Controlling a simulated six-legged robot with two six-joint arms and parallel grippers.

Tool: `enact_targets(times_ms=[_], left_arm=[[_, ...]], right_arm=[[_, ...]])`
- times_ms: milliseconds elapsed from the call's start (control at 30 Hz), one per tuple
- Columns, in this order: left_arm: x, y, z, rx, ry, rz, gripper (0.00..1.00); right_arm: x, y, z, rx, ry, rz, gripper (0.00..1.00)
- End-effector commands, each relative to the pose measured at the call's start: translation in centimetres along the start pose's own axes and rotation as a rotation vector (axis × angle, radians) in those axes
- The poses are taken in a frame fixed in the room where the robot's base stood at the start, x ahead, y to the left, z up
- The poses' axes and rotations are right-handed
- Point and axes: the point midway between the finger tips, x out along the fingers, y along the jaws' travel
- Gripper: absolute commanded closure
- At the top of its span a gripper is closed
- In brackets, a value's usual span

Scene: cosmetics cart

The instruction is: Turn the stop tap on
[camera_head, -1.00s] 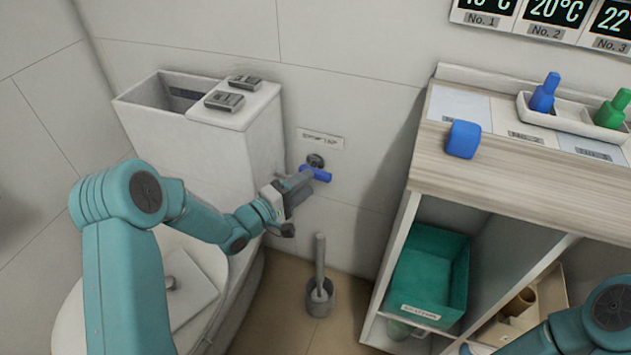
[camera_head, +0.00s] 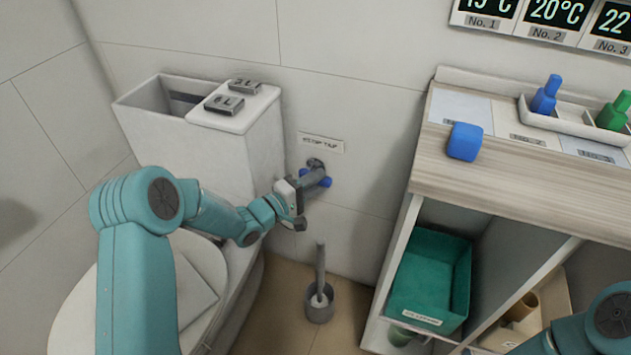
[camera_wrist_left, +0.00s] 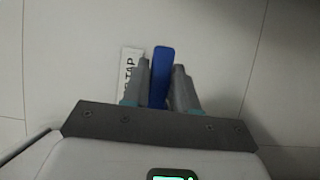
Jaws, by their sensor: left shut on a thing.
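The stop tap has a blue bar handle (camera_head: 329,182) on the wall, below a "STOP TAP" label (camera_head: 321,144). In the head view the bar lies roughly level, and its two ends show on either side of my left gripper (camera_head: 316,173). The gripper's fingers are shut on the handle and hide its middle. In the left wrist view the blue handle (camera_wrist_left: 160,75) stands between the two fingers, with the label (camera_wrist_left: 130,75) to its left. My right arm shows at the lower right of the head view; its gripper is out of view.
A white toilet cistern (camera_head: 215,150) with two flush buttons stands left of the tap. A brush in a grey holder (camera_head: 320,302) stands on the floor below. A wooden-topped shelf unit (camera_head: 440,160) with a green bin (camera_head: 430,280) stands to the right.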

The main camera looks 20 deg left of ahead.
Motion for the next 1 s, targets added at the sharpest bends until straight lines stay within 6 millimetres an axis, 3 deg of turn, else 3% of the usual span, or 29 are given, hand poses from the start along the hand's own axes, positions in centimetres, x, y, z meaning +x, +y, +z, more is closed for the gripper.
enact_targets(times_ms=[500, 533, 600, 867, 1000], left_arm=[[-0.5, 0.0, 0.0, 0.001, -0.107, -0.001, 1.00], [-0.5, 0.0, 0.0, 0.001, -0.107, -0.001, 0.69], [-0.5, 0.0, 0.0, 0.001, -0.107, -0.001, 0.51], [-0.5, 0.0, 0.0, 0.001, -0.106, -0.001, 0.51], [-1.4, 0.1, -0.2, 0.000, -0.104, -0.002, 0.51]], right_arm=[[-0.4, -0.2, 0.1, -0.004, -0.003, 0.000, 0.39], [-0.4, -0.2, 0.1, -0.004, -0.004, 0.000, 0.39], [-0.4, -0.2, 0.1, -0.004, -0.004, 0.000, 0.39], [-0.4, -0.2, 0.1, -0.003, -0.004, 0.000, 0.39], [-0.7, -0.4, 0.2, -0.004, -0.004, 0.000, 0.39]])
